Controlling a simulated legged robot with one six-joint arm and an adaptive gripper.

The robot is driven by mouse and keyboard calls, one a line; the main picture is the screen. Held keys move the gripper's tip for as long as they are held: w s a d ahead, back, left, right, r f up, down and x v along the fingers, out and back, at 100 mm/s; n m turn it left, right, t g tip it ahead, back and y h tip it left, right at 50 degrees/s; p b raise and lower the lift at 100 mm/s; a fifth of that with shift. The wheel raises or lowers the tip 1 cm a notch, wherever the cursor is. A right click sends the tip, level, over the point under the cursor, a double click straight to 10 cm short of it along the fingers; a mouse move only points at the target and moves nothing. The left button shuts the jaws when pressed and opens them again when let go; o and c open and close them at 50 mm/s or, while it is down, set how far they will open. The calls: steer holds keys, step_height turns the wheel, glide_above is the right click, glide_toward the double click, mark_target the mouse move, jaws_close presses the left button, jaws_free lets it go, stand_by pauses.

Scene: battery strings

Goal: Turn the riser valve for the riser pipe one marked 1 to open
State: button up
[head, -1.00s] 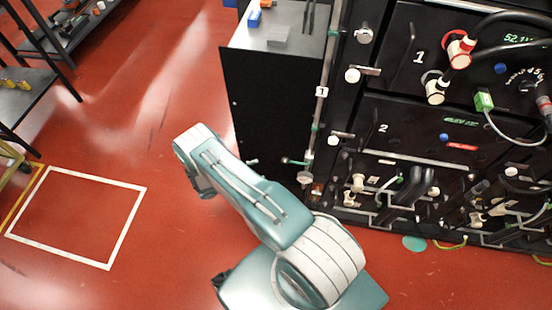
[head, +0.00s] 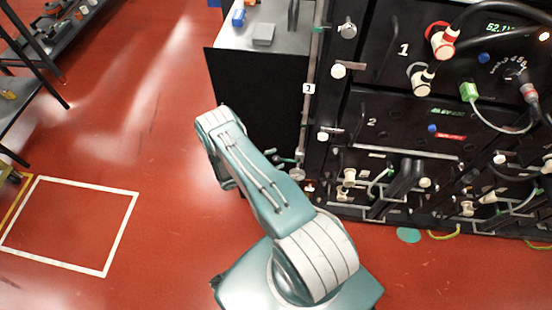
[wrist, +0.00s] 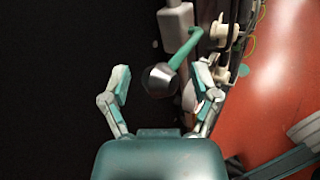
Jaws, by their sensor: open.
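The riser pipe (head: 307,115) marked 1 runs down the left front edge of the battery rack, with a white "1" tag (head: 309,88) on it. Low on it is the riser valve with a green lever (head: 285,158), partly beside my arm. In the wrist view the green lever (wrist: 181,49) slants down to a dark, silver-rimmed end knob (wrist: 160,80). My gripper (wrist: 162,77) is open, with one finger on each side of the knob in the picture. I cannot tell whether the fingers touch it.
The battery rack (head: 380,110) with cables, plugs and handles stands close on the right. A dark cabinet (head: 255,95) with small items on top is left of the pipe. Open red floor (head: 165,150) with a white marked square (head: 105,274) lies to the left.

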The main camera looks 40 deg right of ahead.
jaws_close()
steer(key=shift+r, duration=0.2)
step_height(320, 180, up, 2)
steer(key=shift+d+m+t+y, duration=0.1)
steer(key=shift+m+t+y, duration=0.5)
steer(key=shift+y, duration=0.5)
steer(key=y, duration=0.1)
steer(key=r+m+t, duration=0.1)
steer(key=s+r+y, duration=0.1)
steer(key=shift+d+r+m+y, duration=0.2)
steer(key=shift+d+m+y, duration=0.1)
steer(key=shift+d+m, duration=0.1)
steer(key=shift+s+d+r+m+t+y, duration=0.35)
steer(key=shift+r+t+y, duration=0.15)
steer(key=shift+y, duration=0.1)
steer(key=shift+s+d+r+m+t+y, duration=0.2)
steer(key=shift+s+r+m+t+y, duration=0.15)
steer(key=shift+t+y, duration=0.2)
steer(key=shift+s+d+r+m+t+y, duration=0.25)
steer(key=shift+s+d+r+t+y, duration=0.15)
steer(key=shift+t+y, duration=0.25)
steer(key=shift+s+d+r+m+t+y, duration=0.25)
steer(key=shift+s+d+t+y, duration=0.15)
steer(key=shift+s+t+y, duration=0.15)
